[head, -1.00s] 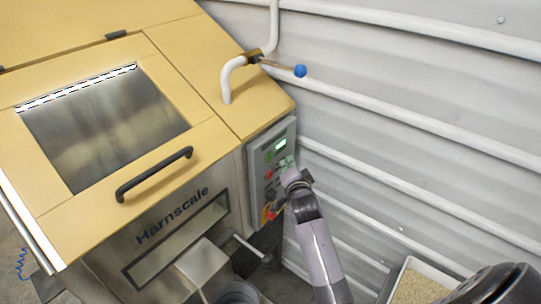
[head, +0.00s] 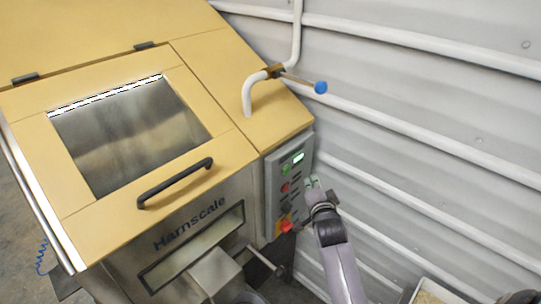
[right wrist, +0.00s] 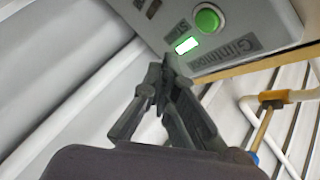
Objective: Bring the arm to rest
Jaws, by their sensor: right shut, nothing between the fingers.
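My right arm (head: 337,262) rises from the bottom of the head view toward the grey control panel on the hopper's right side. My right gripper (head: 313,184) is shut and empty, just right of the panel (head: 272,196). In the right wrist view its closed fingers (right wrist: 163,68) point toward the panel's edge, with a green button (right wrist: 208,20) and a lit green display (right wrist: 187,45) beyond. A gap to the panel shows in the head view, though its depth is hard to judge. My left gripper is out of view.
The yellow-topped hopper (head: 225,75) has a closed windowed lid with a black handle (head: 176,183). A white pipe with a blue-ended lever (head: 320,87) stands above the panel. A corrugated wall (head: 430,120) runs behind. A bin of pale grains (head: 428,298) is at bottom right.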

